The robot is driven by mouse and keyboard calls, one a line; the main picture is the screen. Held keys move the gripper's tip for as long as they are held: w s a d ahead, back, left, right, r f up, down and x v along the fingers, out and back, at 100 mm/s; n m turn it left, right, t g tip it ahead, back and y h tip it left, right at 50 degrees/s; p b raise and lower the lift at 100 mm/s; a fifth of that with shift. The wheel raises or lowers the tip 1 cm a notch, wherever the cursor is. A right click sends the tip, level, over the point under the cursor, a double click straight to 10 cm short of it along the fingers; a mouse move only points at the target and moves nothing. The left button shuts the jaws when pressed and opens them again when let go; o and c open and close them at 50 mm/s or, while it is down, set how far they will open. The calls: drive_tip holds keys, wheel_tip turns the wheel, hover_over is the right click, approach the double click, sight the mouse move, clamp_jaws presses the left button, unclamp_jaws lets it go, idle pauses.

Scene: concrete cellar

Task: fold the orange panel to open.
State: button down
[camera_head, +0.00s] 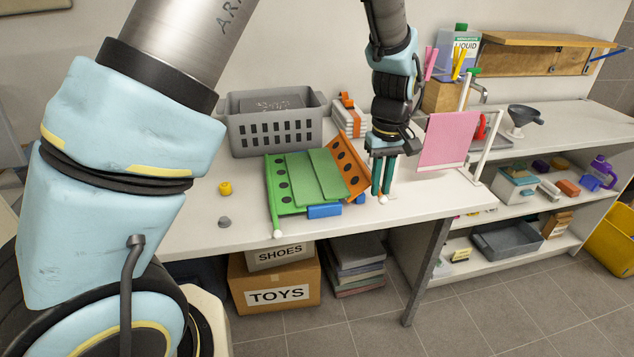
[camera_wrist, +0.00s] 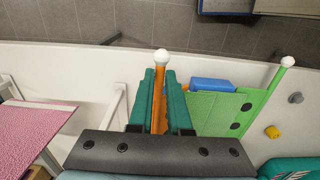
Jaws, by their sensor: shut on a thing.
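The orange panel (camera_head: 352,168) is the right-hand part of a green folding board (camera_head: 313,178) on the bench. It leans up at an angle, with dark round spots on its face. The green left part also slants up. My gripper (camera_head: 382,188) points down at the orange panel's right side. In the wrist view my gripper's teal fingers (camera_wrist: 159,90) are shut on the orange panel (camera_wrist: 158,105), seen edge-on, with a white ball at its near end. Blue blocks (camera_head: 324,211) sit at the board's front edge. Part of the orange panel is hidden behind my gripper.
A grey basket (camera_head: 272,131) stands behind the board. A pink cloth on a white rack (camera_head: 446,139) stands close to the right of my gripper. A yellow knob (camera_head: 225,188) and a grey piece (camera_head: 224,222) lie left of the board. The bench's front edge is near.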

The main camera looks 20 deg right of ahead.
drive_tip(key=shift+d+f+b, duration=0.25)
drive_tip(key=shift+f+b, duration=0.05)
drive_tip(key=shift+f, duration=0.25)
drive_tip(key=shift+d+f+b, duration=0.2)
drive_tip(key=shift+f+b, duration=0.05)
drive_tip(key=shift+f, duration=0.25)
drive_tip(key=shift+d+f+b, duration=0.1)
drive_tip(key=shift+f+b, duration=0.55)
drive_tip(key=shift+f, duration=0.55)
drive_tip(key=c, duration=0.8)
unclamp_jaws()
drive_tip(key=shift+s, duration=0.1)
drive_tip(key=shift+r, duration=0.15)
